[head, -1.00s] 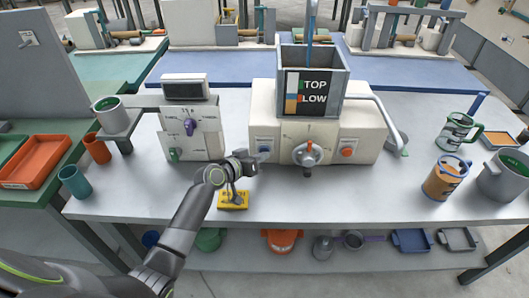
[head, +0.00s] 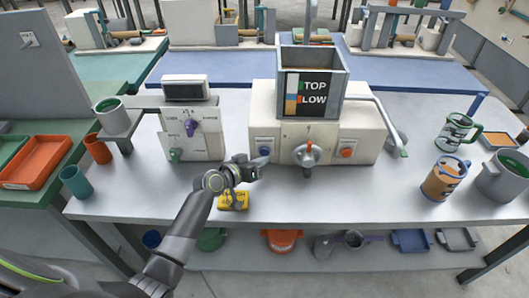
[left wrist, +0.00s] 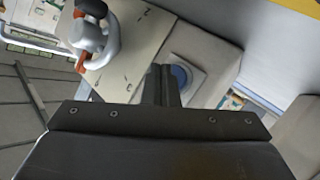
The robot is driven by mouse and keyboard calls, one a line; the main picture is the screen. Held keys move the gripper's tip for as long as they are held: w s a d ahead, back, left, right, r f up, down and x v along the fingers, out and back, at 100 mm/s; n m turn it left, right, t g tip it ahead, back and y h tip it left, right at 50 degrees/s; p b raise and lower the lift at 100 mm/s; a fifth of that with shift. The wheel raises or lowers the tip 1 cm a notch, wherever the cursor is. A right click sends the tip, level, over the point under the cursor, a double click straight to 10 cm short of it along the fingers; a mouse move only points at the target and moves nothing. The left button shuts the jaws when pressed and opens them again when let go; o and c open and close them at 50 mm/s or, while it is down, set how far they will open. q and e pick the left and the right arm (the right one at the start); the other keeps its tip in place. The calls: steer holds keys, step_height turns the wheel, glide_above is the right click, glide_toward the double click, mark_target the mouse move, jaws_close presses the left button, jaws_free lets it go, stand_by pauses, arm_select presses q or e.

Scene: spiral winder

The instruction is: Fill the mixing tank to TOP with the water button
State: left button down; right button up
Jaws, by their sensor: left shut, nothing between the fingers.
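The mixing tank (head: 334,95) is a grey open-topped box on a white machine. Its front panel (head: 306,94) reads TOP and LOW beside a blue-and-beige level strip (head: 291,94); the exact level is too small to read. A blue button (head: 264,150) sits on the left of the machine's front; I take it as the water button. My left gripper (head: 266,161) is shut and empty, just in front of and below this button. In the left wrist view the closed fingertips (left wrist: 161,84) lie beside the blue button (left wrist: 180,76); contact cannot be told. My right gripper is out of view.
A dial with a red-tipped lever (head: 307,153) and a red-orange button (head: 347,153) are right of the blue button. A yellow block (head: 232,203) lies under my left wrist. Mugs and a grey pot (head: 503,177) stand on the right. The front right tabletop is clear.

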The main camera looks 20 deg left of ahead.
arm_select(q)
steer(key=s, duration=0.1)
steer(key=s+d+p, duration=0.1)
steer(key=s, duration=0.1)
steer(key=shift+s, duration=0.1)
steer(key=shift+s+d+p, duration=0.2)
steer(key=shift+s+p, duration=0.15)
steer(key=shift+s, duration=0.45)
stand_by(2.4)
